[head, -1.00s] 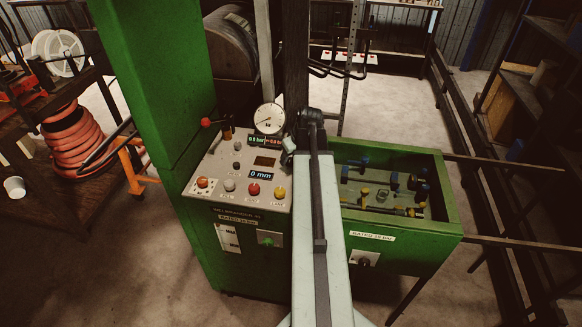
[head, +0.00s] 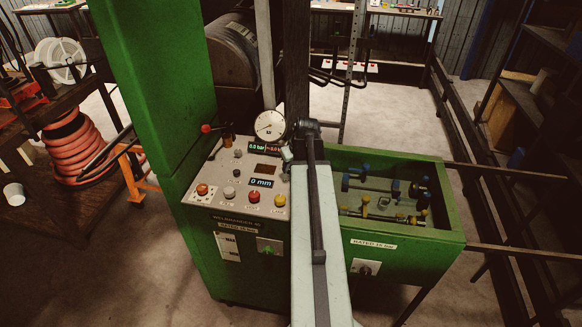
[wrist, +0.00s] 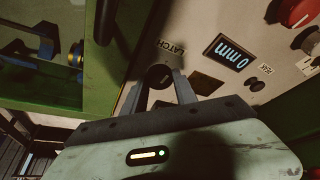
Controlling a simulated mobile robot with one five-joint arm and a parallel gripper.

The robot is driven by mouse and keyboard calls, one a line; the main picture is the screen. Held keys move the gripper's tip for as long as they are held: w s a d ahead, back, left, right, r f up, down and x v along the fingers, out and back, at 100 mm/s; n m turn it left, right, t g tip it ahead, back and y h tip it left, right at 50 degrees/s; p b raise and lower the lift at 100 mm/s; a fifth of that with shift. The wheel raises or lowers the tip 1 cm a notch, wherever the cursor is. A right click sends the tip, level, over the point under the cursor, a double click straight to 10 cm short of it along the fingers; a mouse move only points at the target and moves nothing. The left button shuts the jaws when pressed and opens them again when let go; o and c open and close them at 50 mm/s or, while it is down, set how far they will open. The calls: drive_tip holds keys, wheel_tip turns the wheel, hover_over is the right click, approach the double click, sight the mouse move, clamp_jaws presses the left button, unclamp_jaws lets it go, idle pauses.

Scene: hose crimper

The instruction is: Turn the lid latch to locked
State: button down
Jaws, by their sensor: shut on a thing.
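The latch knob (wrist: 158,75) is a dark round knob on the pale control panel, beside printed lettering that reads LATCH. It shows in the wrist view at the upper middle. My gripper (wrist: 160,82) has its two grey fingers on either side of this knob and is shut on it. The fingers hide part of the knob, and its pointer cannot be made out. In the head view my arm covers the knob, and only a bit of my gripper (head: 287,155) shows at the panel's right edge.
The panel (head: 215,180) carries a red button (head: 253,196), a yellow button (head: 278,199), a 0 mm display (head: 261,183) and a round gauge (head: 270,125). A green open-topped bin (head: 452,225) with blue and yellow fittings stands close on the right.

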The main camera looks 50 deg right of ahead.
drive_tip(key=m+h, duration=0.1)
drive_tip(key=m, duration=0.3)
drive_tip(key=shift+a+g, duration=0.15)
drive_tip(key=shift+g, duration=0.25)
drive_tip(key=m, duration=0.2)
drive_tip(key=m+g+h, duration=0.1)
drive_tip(key=m, duration=0.1)
drive_tip(key=shift+w+m+h, duration=0.2)
drive_tip(key=shift+m+h, duration=0.1)
drive_tip(key=shift+m, duration=0.1)
drive_tip(key=m+g, duration=0.1)
drive_tip(key=m, duration=0.1)
drive_tip(key=m+g, duration=0.1)
drive_tip(key=m, duration=0.1)
drive_tip(key=shift+w+h, duration=0.1)
drive_tip(key=shift+h, duration=0.2)
drive_tip(key=shift+m+g, duration=0.7)
drive_tip(key=shift+m, duration=1.2)
drive_tip(key=c, duration=1)
unclamp_jaws()
